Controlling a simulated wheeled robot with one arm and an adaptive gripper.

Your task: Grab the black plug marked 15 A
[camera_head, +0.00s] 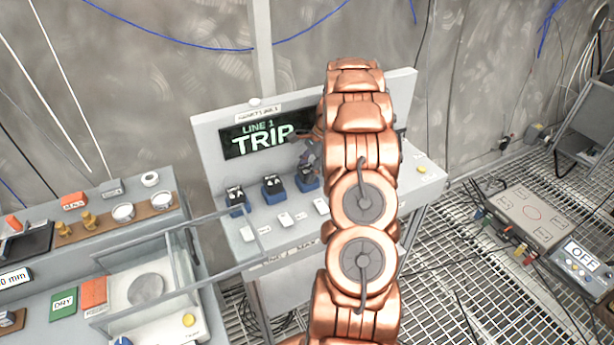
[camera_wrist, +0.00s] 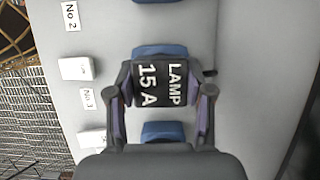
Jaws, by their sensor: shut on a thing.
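The black plug (camera_wrist: 158,84), marked "LAMP 15 A" in white, sits between the two fingers of my gripper (camera_wrist: 160,95) in the wrist view. The gripper is shut on it, one finger on each side. Blue parts (camera_wrist: 160,50) show above and below the plug in that view; I cannot tell whether the plug is seated or clear of them. In the head view, my arm hides most of the gripper (camera_head: 307,152). It is near the rightmost visible blue block (camera_head: 307,178) on the grey panel bench (camera_head: 265,241).
Two more blue blocks with black tops (camera_head: 235,200) (camera_head: 273,190) stand to the left, with white blocks (camera_head: 285,219) in front. A display (camera_head: 262,138) behind reads "LINE 1 TRIP". A left bench (camera_head: 55,305) holds a clear-sided box (camera_head: 150,290).

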